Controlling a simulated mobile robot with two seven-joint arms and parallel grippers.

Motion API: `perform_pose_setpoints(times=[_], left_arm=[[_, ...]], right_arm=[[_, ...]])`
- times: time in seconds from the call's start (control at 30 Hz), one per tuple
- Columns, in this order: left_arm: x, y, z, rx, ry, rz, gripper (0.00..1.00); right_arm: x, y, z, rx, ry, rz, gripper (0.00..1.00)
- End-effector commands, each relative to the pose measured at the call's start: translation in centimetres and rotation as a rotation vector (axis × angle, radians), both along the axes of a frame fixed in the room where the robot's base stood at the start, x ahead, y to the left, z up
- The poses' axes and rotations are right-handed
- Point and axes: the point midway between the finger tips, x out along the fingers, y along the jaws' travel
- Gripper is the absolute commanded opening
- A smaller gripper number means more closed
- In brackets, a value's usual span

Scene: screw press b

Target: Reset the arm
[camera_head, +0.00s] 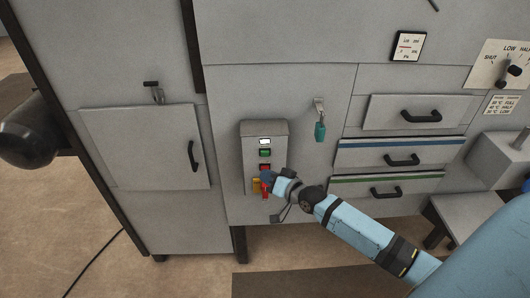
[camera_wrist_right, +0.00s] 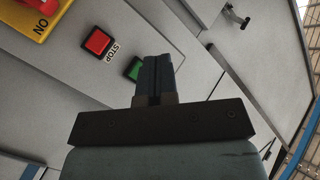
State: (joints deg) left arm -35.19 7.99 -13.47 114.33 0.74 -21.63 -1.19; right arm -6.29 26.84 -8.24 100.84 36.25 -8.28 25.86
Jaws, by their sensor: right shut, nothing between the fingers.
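My right arm reaches in from the lower right in the head view. Its gripper (camera_head: 268,177) is at the lower part of the grey control box, in front of the red and yellow switch (camera_head: 257,185), which it partly hides. In the right wrist view the gripper (camera_wrist_right: 157,62) has its fingers together and empty, with the green button (camera_wrist_right: 134,68) partly behind them. The red STOP button (camera_wrist_right: 97,41) is to their left. I cannot tell whether the fingertips touch the panel. My left gripper is not in view.
The control box (camera_head: 263,130) is mounted on a grey cabinet front. A teal-tagged key (camera_head: 320,130) hangs to its right. Drawers with black handles (camera_head: 402,160) are further right, beside a grey ledge (camera_head: 470,212). A handled door (camera_head: 150,150) is on the left. A dark cable lies on the floor.

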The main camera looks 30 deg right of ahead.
Motion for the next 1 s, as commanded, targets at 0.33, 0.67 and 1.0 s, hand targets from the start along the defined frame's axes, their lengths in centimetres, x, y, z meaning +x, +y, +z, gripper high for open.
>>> perform_pose_setpoints(times=[0.33,0.67,1.0], left_arm=[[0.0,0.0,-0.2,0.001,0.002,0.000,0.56],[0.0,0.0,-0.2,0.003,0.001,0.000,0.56],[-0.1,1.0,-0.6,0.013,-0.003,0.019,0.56]], right_arm=[[0.0,0.0,0.0,0.000,0.000,0.000,0.00],[0.0,0.0,0.0,0.000,0.000,0.000,0.00],[-11.8,8.8,-8.7,-0.304,0.135,0.114,0.00]])
